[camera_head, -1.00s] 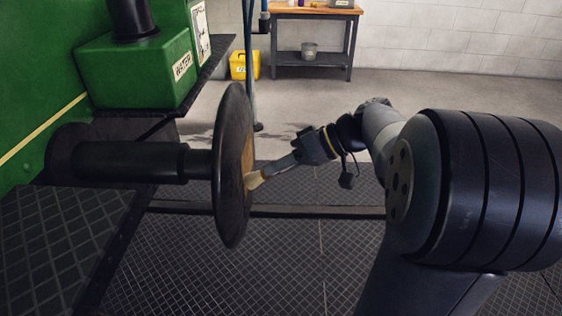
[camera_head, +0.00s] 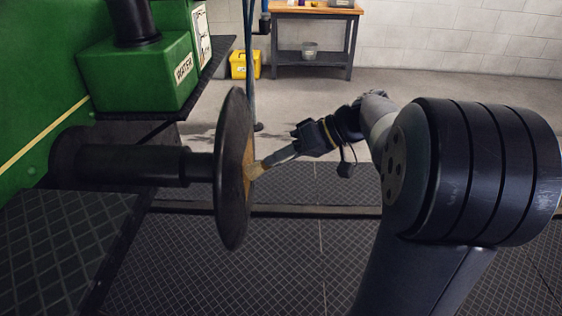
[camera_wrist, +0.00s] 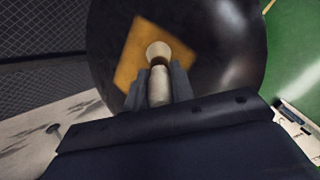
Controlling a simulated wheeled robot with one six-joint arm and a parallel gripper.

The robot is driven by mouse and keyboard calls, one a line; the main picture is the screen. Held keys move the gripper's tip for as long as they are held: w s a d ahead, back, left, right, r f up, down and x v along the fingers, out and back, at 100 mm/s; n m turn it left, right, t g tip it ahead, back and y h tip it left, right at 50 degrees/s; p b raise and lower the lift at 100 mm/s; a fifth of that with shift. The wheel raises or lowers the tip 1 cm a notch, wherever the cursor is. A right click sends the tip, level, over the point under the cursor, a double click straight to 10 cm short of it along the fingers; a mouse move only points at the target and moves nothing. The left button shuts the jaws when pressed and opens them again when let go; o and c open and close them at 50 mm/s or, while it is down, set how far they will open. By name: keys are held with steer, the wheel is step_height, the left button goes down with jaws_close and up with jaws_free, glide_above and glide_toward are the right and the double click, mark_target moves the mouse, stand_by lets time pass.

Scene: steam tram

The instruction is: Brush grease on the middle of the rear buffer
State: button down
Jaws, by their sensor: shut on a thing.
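The rear buffer is a dark round disc (camera_head: 233,170) on a thick black shaft (camera_head: 120,163) that sticks out from the green tram body. Its face turns to the right, toward my gripper. A yellow-orange patch (camera_wrist: 136,50) covers the middle of the face in the wrist view. My gripper (camera_head: 300,145) is shut on a brush (camera_head: 270,163) with a pale bristle tip. The bristle tip (camera_wrist: 158,50) lies over the patch in the wrist view and appears to touch it. The brush is tilted, tip down and to the left.
A green box marked WATER (camera_head: 140,72) stands behind the buffer on the tram. A yellow container (camera_head: 244,65) and a workbench (camera_head: 313,42) with a bucket (camera_head: 310,50) are at the back.

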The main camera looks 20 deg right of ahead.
steer(key=shift+w+d+r+p, duration=0.45)
steer(key=shift+w+d+p, duration=0.75)
steer(key=shift+w, duration=1.75)
steer(key=shift+w+d+r+p, duration=0.6)
steer(key=shift+w+p, duration=1)
steer(key=shift+w, duration=1.3)
steer(key=s+a+b, duration=0.2)
steer(key=s+b, duration=0.1)
steer(key=s, duration=0.4)
steer(key=s+a+b, duration=0.2)
steer(key=s+b, duration=0.1)
steer(key=s, duration=0.4)
steer(key=shift+s+a+f+b, duration=0.2)
steer(key=shift+s+a+b, duration=0.05)
steer(key=shift+s+b, duration=0.05)
steer(key=shift+s+d, duration=0.3)
steer(key=shift+d, duration=0.65)
steer(key=shift+s+d, duration=0.3)
steer(key=shift+d, duration=0.65)
steer(key=shift+s+d, duration=0.3)
steer(key=shift+d, duration=0.65)
steer(key=shift+d, duration=0.1)
steer(key=shift+s+d+p, duration=0.2)
steer(key=shift+s+d, duration=0.05)
steer(key=shift+d, duration=0.45)
steer(key=shift+s+d+p, duration=0.15)
steer(key=shift+s+d, duration=0.1)
steer(key=shift+d, duration=0.4)
